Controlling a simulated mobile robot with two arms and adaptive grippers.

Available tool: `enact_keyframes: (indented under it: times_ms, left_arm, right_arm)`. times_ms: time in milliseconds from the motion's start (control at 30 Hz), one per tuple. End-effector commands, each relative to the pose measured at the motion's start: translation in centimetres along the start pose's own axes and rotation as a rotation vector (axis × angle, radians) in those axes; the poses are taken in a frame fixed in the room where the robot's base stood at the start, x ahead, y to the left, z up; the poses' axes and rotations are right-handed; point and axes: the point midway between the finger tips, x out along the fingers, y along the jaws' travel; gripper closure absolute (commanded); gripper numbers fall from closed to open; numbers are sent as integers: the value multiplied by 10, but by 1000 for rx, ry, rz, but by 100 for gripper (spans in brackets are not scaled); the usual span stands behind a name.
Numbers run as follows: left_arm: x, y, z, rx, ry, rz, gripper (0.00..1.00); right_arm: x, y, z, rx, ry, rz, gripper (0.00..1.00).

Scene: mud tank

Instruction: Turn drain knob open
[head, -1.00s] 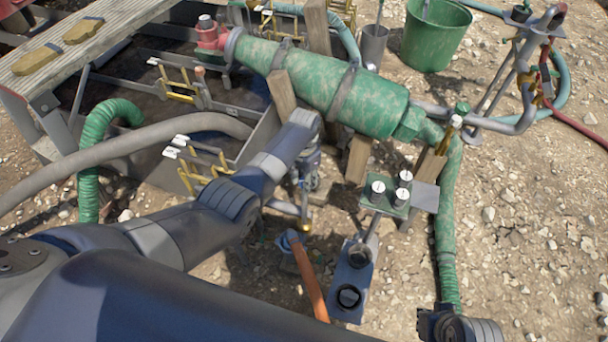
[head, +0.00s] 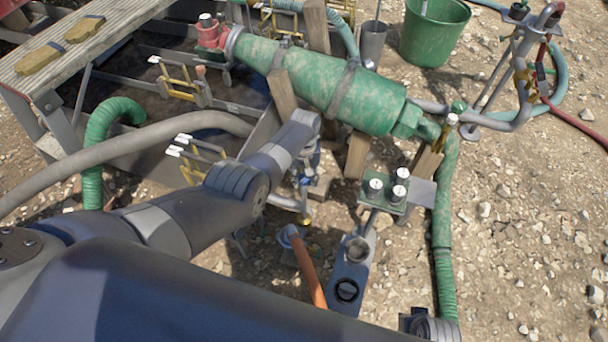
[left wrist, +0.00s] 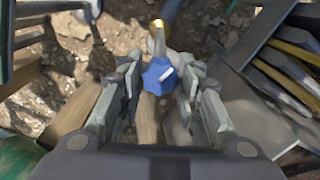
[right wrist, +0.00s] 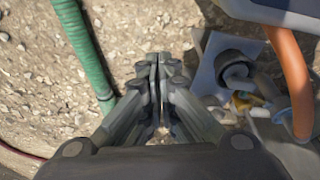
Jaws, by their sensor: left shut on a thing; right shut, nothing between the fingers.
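The drain knob (left wrist: 159,76) is a blue, lobed knob with a pale mark on its face, seen in the left wrist view. In the head view my left gripper (head: 306,174) is below the green pipe body, partly hidden by my arm. My right gripper (right wrist: 161,64) is shut and empty above the gravel.
The large green cone-shaped vessel (head: 320,88) lies behind the left gripper. A green hose (head: 443,240) runs down the right. Open gravel lies beyond.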

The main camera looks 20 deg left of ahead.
Motion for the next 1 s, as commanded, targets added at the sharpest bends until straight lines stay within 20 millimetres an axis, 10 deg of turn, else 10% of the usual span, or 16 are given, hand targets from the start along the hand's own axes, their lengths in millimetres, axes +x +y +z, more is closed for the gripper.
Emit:
enact_keyframes:
  times_ms: [1000]
  left_arm:
    - [0, 0, 0, -261, 1, 1, 92]
  right_arm:
    - [8, 0, 6, -1, -8, -1, 100]
